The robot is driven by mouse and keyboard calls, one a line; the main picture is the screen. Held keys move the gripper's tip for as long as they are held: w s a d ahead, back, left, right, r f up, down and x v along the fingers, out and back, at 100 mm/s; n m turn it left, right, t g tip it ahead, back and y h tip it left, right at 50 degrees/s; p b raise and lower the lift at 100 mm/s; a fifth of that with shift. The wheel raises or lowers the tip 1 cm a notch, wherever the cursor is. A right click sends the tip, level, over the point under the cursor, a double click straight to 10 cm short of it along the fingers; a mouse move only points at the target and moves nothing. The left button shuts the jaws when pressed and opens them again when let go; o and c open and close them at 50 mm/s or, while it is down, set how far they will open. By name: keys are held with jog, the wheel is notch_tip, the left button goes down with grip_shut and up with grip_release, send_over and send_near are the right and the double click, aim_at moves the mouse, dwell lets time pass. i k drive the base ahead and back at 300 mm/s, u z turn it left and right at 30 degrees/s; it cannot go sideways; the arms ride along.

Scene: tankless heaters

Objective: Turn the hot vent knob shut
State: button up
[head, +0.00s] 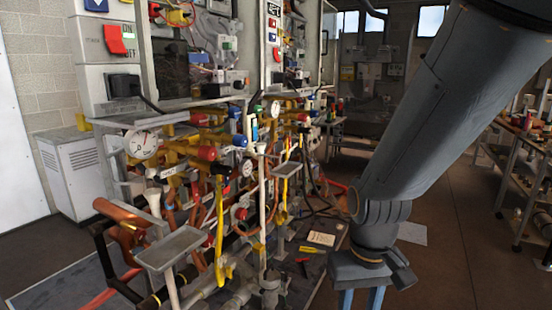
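The heater piping (200,150) fills the left and middle of the head view, with red, blue and yellow fittings and handles crowded together. A red part (207,153) and a blue part (240,141) sit beside yellow pipes. I cannot tell which part is the hot vent knob or how it is turned. A small white label (171,172) hangs below the pipes, too small to read. My gripper (361,300) points down at the bottom edge, right of the piping and apart from it. Its two blue fingers stand apart with floor between them; their tips are cut off.
A round gauge (142,145) is on the left of the piping. Small grey trays on posts (170,248) stand in front. A dark board (310,250) with tools lies low beside my gripper. A shelf (525,150) stands far right; the floor (440,250) between is mostly clear.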

aim_at(140, 233)
jog(key=u, duration=1.3)
